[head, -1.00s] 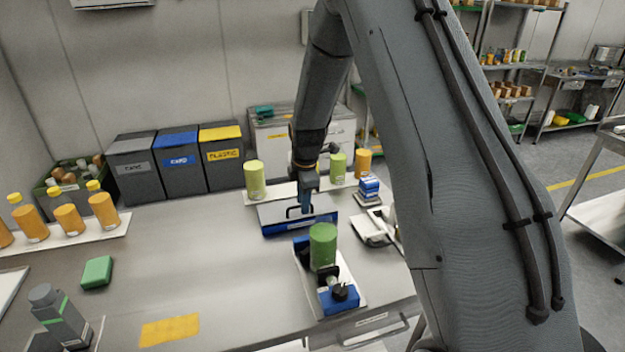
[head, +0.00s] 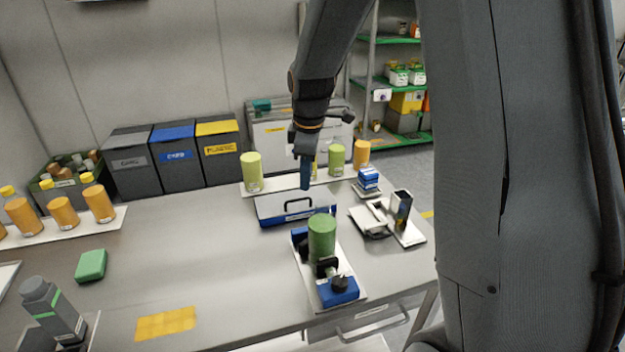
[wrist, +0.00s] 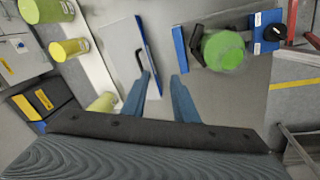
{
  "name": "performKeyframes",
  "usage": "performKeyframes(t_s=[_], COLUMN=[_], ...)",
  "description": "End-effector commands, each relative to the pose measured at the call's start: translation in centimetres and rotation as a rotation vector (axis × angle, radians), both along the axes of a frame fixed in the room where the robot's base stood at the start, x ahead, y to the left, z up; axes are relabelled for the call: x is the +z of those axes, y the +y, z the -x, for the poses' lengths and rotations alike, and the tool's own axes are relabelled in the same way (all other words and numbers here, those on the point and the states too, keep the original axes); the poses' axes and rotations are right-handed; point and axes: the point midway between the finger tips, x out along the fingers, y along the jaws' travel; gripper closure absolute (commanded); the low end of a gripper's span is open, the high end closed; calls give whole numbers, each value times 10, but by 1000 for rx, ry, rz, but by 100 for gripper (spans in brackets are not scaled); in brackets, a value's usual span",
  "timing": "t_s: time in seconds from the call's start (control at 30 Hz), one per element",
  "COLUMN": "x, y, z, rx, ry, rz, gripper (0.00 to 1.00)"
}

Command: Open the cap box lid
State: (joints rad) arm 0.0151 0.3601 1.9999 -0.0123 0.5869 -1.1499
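The cap box (head: 287,222) is a low blue box with a pale lid (head: 270,206) and a black bar handle (head: 299,203). It stands on the bench, and its lid looks shut. In the wrist view the lid (wrist: 118,62) and the handle (wrist: 140,62) are left of centre. My gripper (head: 306,187) points down above the back of the box in the head view. In the wrist view my gripper (wrist: 164,76) has its two blue fingers apart with nothing between them. The left fingertip appears close to the handle; I cannot tell whether they touch.
A blue-and-black fixture (head: 338,292) with a green cylinder (head: 321,238) stands just in front of the box. Yellow-green and orange jars (head: 252,172) stand on a white strip behind it. A scale-like device (head: 372,218) is at right. The bench's left middle is mostly clear.

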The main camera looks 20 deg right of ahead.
Motion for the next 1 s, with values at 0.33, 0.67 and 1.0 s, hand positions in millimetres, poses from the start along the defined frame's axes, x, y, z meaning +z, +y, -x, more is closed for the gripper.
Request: performKeyframes(t_s=[0.33,0.67,1.0], x=[21,26,26], y=[2,3,3], z=[51,70,70], rx=[-324,-459,-462], ry=[-3,-5,-5], rz=[-55,-80,-81], gripper=[74,74,74])
